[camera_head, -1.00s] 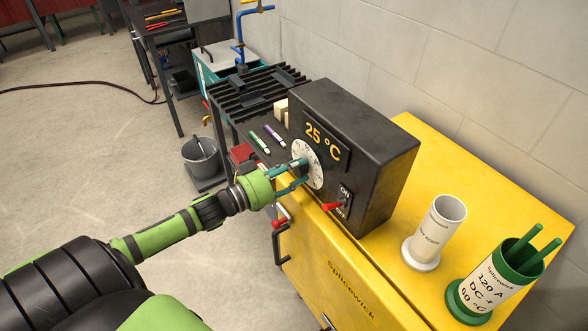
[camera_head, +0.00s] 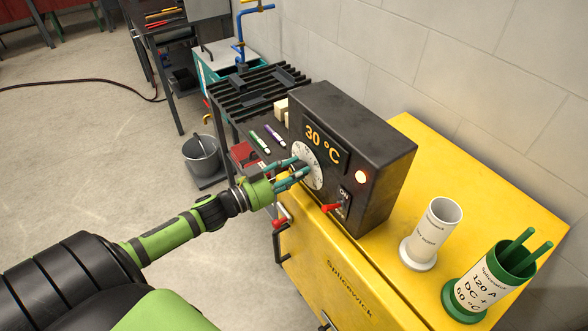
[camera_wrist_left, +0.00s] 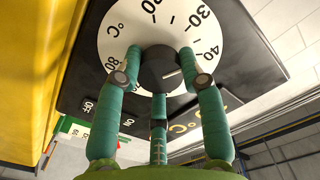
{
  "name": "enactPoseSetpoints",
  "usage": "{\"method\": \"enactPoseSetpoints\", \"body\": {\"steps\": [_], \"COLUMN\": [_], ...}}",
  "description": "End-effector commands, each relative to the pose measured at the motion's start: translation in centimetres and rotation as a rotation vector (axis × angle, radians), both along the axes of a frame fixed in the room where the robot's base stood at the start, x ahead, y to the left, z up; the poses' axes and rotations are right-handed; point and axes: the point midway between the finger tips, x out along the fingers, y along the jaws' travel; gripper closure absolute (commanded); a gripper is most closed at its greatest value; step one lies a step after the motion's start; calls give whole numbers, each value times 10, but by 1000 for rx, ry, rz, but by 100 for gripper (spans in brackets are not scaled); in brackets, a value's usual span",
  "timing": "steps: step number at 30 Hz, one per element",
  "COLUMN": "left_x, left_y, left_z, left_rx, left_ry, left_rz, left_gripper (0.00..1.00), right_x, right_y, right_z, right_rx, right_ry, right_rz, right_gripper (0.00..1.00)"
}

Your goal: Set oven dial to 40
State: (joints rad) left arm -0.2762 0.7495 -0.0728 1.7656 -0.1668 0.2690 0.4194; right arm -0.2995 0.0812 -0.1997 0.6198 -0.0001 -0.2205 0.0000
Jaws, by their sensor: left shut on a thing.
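The black oven box (camera_head: 355,150) stands on the yellow cabinet. Its display (camera_head: 322,140) reads 30 °C and a round lamp (camera_head: 361,177) glows. The white dial (camera_head: 311,178) is on its front. My left gripper (camera_head: 302,170) is at the dial, its teal fingers reaching to the dial's centre. In the left wrist view the three fingers close around the black knob (camera_wrist_left: 160,62) in the middle of the numbered dial face (camera_wrist_left: 118,22). A short white mark shows on the knob. The fingers hide parts of the scale. My right gripper is out of view.
The red-handled switch (camera_head: 332,207) is below the lamp. A white cup (camera_head: 433,230) and a green-and-white rod holder (camera_head: 490,280) stand on the yellow cabinet (camera_head: 400,285) to the right. A grey bucket (camera_head: 201,155) sits on the left. Open floor lies left.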

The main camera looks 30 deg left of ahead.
Motion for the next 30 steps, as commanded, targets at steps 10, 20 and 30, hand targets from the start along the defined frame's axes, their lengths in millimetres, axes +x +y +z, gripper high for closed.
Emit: {"method": "enactPoseSetpoints", "body": {"steps": [10, 20, 30], "left_x": [1, 1, 1], "left_y": [0, -1, -1], "left_z": [4, 4, 4], "left_rx": [224, 317, 329], "left_ry": [-103, -143, -147], "left_rz": [-1, -1, -2], "left_gripper": [93, 93, 93], "right_x": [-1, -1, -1], "right_y": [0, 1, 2], "right_z": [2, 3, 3], "right_rx": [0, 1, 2], "right_ry": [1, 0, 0], "right_rz": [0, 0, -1], "right_gripper": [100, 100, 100]}}
